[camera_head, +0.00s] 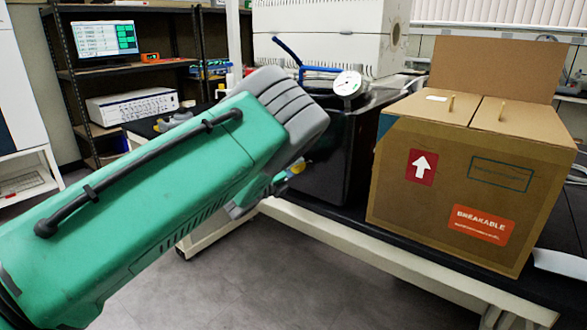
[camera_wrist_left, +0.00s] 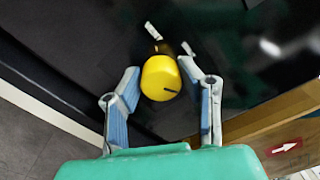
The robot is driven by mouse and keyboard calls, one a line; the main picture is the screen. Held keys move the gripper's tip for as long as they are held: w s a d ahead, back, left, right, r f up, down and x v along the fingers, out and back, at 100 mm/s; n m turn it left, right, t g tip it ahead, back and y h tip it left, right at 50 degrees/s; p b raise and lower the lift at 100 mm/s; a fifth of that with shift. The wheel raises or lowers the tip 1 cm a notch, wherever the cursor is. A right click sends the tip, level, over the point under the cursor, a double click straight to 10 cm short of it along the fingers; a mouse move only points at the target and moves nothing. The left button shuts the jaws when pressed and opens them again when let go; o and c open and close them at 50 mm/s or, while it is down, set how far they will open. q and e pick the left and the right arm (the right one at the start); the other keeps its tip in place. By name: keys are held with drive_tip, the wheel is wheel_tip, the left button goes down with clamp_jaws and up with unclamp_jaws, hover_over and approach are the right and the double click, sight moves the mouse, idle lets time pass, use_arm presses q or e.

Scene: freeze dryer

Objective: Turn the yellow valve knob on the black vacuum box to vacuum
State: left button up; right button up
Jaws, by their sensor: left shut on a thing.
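The black vacuum box (camera_head: 337,155) stands on the bench, with a round gauge (camera_head: 347,84) and blue tubing (camera_head: 318,72) on top. My left arm covers part of its front in the head view. In the left wrist view, the yellow valve knob (camera_wrist_left: 160,78) sits on the dark face of the box, with a dark line on it. My left gripper (camera_wrist_left: 162,86) has its two fingers on either side of the knob and is shut on it. In the head view, my left gripper (camera_head: 290,172) is mostly hidden behind my green arm. My right gripper is in neither view.
A cardboard box (camera_head: 400,205) marked "BREAKABLE" stands close to the right of the vacuum box. The white bench edge (camera_head: 370,250) runs below both. A shelf with a monitor (camera_head: 105,38) and a white instrument (camera_head: 132,106) stands at the back left. The floor in front is clear.

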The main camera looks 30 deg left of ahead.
use_arm(q)
drive_tip(key=o, duration=1.1)
drive_tip(key=shift+d+f, duration=0.3)
drive_tip(key=shift+f, duration=0.15)
drive_tip(key=shift+w+r, duration=0.1)
drive_tip(key=shift+r, duration=0.1)
drive_tip(key=s, duration=0.8)
drive_tip(key=s+a, duration=0.1)
drive_tip(key=s, duration=0.3)
drive_tip(key=s+d+f+n+g+y, duration=0.2)
drive_tip(key=s+f+n+g, duration=0.2)
drive_tip(key=s+f+n, duration=0.5)
drive_tip(key=s+d+f+n+g+y, duration=0.15)
drive_tip(key=s+f+n+g, duration=0.3)
drive_tip(key=f, duration=0.75)
drive_tip(key=s+d+f+n+g, duration=0.2)
drive_tip(key=s+d+n+g, duration=0.1)
drive_tip(key=s, duration=0.4)
drive_tip(key=s+d+f+n+g+h, duration=0.1)
drive_tip(key=s+d+f+n+g, duration=0.2)
drive_tip(key=s, duration=0.5)
drive_tip(key=s+d+f+n+g+h, duration=0.1)
drive_tip(key=s+d+f+n+g, duration=0.2)
drive_tip(key=s+d, duration=0.3)
drive_tip(key=shift+s+n, duration=0.65)
drive_tip(key=shift+s, duration=0.55)
